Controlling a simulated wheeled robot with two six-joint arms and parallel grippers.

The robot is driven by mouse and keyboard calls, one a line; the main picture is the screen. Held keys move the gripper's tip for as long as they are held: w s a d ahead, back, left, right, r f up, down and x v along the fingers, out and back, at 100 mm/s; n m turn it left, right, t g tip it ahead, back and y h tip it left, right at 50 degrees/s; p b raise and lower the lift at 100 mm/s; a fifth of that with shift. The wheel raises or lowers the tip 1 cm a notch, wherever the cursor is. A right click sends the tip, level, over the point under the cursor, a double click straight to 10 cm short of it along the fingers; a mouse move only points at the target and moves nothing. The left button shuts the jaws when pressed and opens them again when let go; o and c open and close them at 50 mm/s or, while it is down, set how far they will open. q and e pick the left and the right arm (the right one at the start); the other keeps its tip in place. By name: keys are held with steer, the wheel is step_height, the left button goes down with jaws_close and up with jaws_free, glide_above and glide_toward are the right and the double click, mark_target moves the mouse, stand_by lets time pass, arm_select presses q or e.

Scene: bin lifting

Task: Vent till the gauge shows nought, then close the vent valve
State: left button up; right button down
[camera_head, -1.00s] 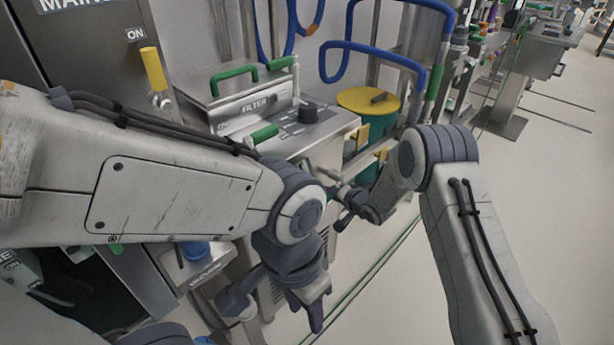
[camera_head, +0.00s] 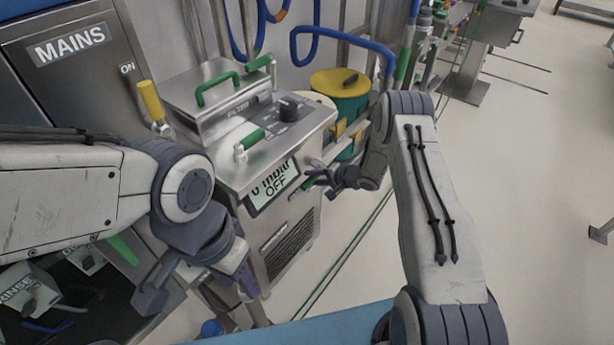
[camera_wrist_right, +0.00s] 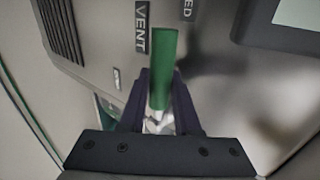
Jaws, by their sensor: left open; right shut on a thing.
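The vent valve's green handle (camera_wrist_right: 164,65) stands beside the VENT label in the right wrist view. My right gripper (camera_wrist_right: 160,100) is shut on this handle, with a dark finger on each side; it also shows in the head view (camera_head: 318,179) at the front of the filter machine (camera_head: 285,232). The gauge display (camera_head: 273,186) on that machine reads what looks like 0 mbar and OFF; its top edge is partly cut off by the panel's tilt. My left gripper (camera_head: 202,288) is open and empty, left of the machine's front.
A FILTER lid (camera_head: 222,92) with green handles, a black knob (camera_head: 292,107) and a green lever (camera_head: 250,141) are on top of the machine. A MAINS cabinet (camera_head: 75,55) with a yellow lever stands left. A yellow-lidded drum (camera_head: 340,85) stands behind.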

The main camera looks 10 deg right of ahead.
steer(key=shift+w+r, duration=0.1)
steer(key=c, duration=0.9)
jaws_free()
steer(key=v, duration=1)
steer(key=shift+d+p, duration=0.1)
steer(key=shift+p, duration=0.25)
